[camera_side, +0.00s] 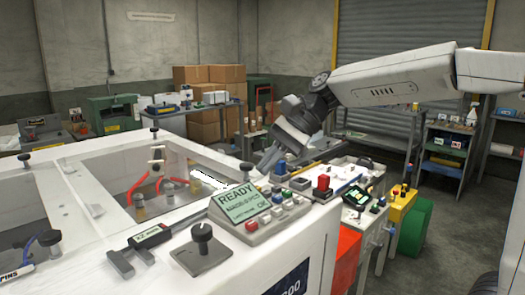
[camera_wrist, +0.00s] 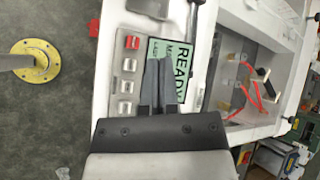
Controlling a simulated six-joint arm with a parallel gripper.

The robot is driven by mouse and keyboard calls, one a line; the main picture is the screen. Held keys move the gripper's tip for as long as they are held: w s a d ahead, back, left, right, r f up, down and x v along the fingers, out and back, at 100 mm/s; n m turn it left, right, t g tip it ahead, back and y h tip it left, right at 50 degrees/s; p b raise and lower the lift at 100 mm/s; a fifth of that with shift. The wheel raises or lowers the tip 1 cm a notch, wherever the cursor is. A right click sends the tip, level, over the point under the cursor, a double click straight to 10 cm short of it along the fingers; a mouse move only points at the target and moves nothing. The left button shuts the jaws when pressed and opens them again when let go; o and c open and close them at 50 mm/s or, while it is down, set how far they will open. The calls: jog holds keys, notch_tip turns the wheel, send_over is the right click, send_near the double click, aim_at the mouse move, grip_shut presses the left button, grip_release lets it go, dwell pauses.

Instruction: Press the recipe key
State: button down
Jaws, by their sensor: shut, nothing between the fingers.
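The control panel (camera_side: 265,232) has a green screen (camera_side: 241,203) reading READY and a row of keys. It also shows in the wrist view, with the screen (camera_wrist: 178,52) partly hidden behind my fingers. The red key (camera_wrist: 132,42) is at one end of the row, followed by pale keys (camera_wrist: 126,86). Key labels are too small to read, so I cannot tell which is the recipe key. My gripper (camera_wrist: 158,62) is shut and empty, in front of the screen and right of the keys. In the side view my gripper (camera_side: 264,166) is behind the panel, seemingly above it.
A black knob (camera_side: 202,235) and a digital caliper (camera_side: 143,243) are on the white machine top, left of the panel. Open wells (camera_side: 150,195) lie behind. A block with a red top (camera_side: 323,186) and a small green display (camera_side: 357,195) stand to the right.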

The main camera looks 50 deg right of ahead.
aim_at(268, 214)
jog(key=shift+f, duration=3.55)
jog(key=shift+f, duration=0.85)
dwell(0.4)
jog(key=shift+r, duration=0.9)
jog(key=shift+r, duration=0.15)
jog(key=shift+r, duration=2.35)
